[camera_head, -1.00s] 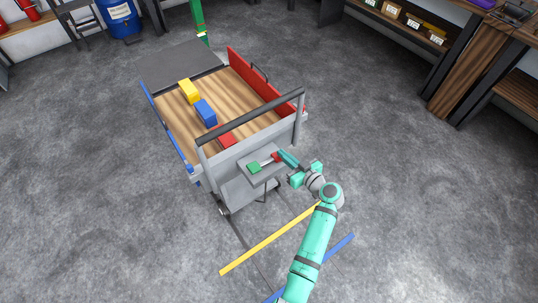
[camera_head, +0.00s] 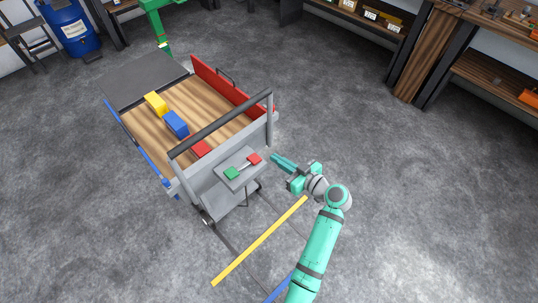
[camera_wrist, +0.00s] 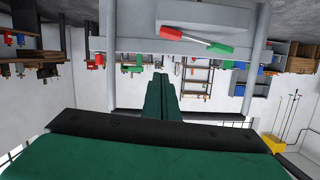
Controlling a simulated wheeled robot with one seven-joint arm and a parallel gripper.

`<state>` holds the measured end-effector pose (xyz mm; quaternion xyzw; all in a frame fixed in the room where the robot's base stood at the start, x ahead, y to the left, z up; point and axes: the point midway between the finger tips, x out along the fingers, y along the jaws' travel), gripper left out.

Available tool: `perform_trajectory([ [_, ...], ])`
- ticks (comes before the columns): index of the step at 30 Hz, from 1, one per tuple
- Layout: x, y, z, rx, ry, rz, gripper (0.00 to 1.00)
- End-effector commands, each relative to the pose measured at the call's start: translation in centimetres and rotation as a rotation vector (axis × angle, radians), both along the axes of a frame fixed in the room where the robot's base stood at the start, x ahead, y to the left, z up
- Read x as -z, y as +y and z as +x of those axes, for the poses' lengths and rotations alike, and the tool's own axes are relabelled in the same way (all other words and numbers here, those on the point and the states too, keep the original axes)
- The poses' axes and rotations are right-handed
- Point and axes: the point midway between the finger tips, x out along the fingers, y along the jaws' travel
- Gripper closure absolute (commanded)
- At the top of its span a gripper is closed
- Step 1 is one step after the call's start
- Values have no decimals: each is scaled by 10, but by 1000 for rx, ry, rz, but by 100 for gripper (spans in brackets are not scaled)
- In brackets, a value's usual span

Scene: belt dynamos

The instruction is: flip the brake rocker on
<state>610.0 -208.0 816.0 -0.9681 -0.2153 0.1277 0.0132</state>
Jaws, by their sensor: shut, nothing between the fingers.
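The brake rocker sits on a small grey panel (camera_head: 226,184) at the cart's near end, below the handle bar. It has a green end (camera_head: 231,173) at left and a red end (camera_head: 254,159) at right, joined by a pale bar. My gripper (camera_head: 275,158) is shut and empty, just right of the red end and apart from it. In the wrist view, which looks upside down, the red end (camera_wrist: 171,33) lies close to the panel and the green end (camera_wrist: 220,49) stands farther off it. The shut fingers (camera_wrist: 161,95) point toward the cart.
A yellow floor strip (camera_head: 258,242) lies in front. The floor at right is clear.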

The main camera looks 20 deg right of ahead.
Motion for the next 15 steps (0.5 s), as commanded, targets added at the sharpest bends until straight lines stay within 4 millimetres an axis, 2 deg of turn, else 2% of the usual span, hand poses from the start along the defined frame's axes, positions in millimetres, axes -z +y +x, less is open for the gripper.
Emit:
perform_trajectory([
  [6, -4, -7, -13, 1, 0, 0, 100],
  [15, -4, -7, -14, 0, 0, -1, 100],
])
